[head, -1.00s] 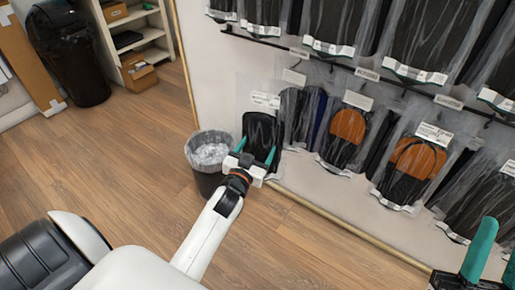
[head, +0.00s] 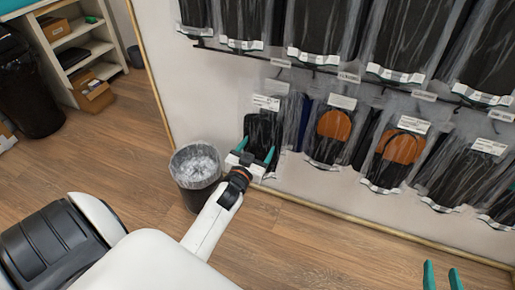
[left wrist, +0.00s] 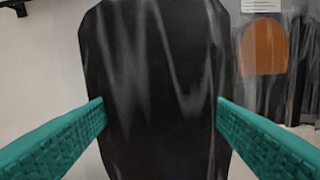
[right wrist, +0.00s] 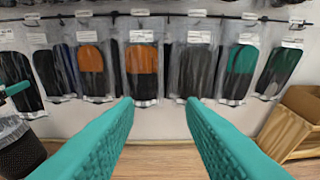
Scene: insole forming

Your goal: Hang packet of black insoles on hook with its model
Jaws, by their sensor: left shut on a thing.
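My left gripper (head: 256,154) is shut on a packet of black insoles (head: 262,131), gripping it near its lower part. The packet hangs upright in front of the wall, at the left end of the lower row. In the left wrist view the black packet (left wrist: 155,80) fills the space between the teal fingers (left wrist: 160,115). A white label (head: 266,103) shows at its top; its print is too small to read. My right gripper (head: 442,277) is at the bottom right, open and empty; its fingers stand apart in the right wrist view (right wrist: 158,105). Whether the packet touches a hook is hidden.
A rail with hooks (head: 300,64) carries the lower row of packets, including orange-and-black insoles (head: 334,125) and a grey-black one (right wrist: 190,80). Black packets (head: 322,25) hang above. A waste bin (head: 195,168) stands left of my left gripper.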

